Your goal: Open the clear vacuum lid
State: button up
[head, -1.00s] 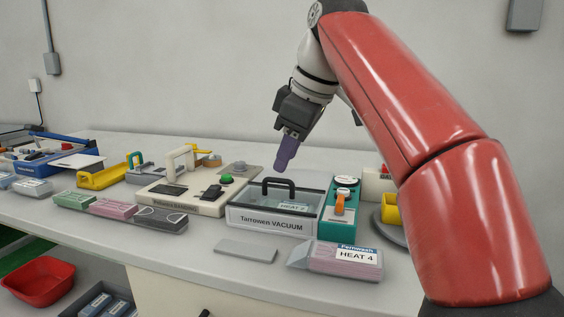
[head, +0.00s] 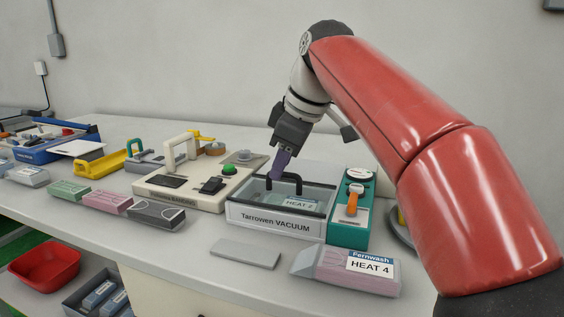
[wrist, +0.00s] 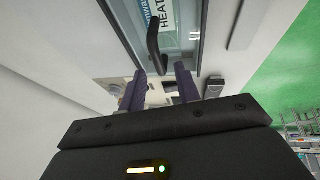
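The Tarrowen VACUUM box (head: 275,222) stands on the bench with its clear lid (head: 250,193) down. A black arched handle (head: 298,182) stands on the lid. A pack labelled HEAT 2 (head: 302,203) shows through the lid. My gripper (head: 278,175), with purple fingers, points down at the left part of the handle and overlaps it in the head view. In the wrist view my gripper (wrist: 162,78) has its two fingers apart, and the handle (wrist: 155,45) rises just ahead of the gap. Whether the fingers touch the handle I cannot tell.
A teal unit (head: 350,228) with an orange lever stands close at the right. A cream sealing machine (head: 180,192) stands at the left. In front lie a grey plate (head: 246,252) and a HEAT 4 pack (head: 335,268). Several small packs lie along the front-left edge.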

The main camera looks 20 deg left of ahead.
jog(key=shift+a+f, duration=0.15)
jog(key=shift+f, duration=0.2)
grip_shut()
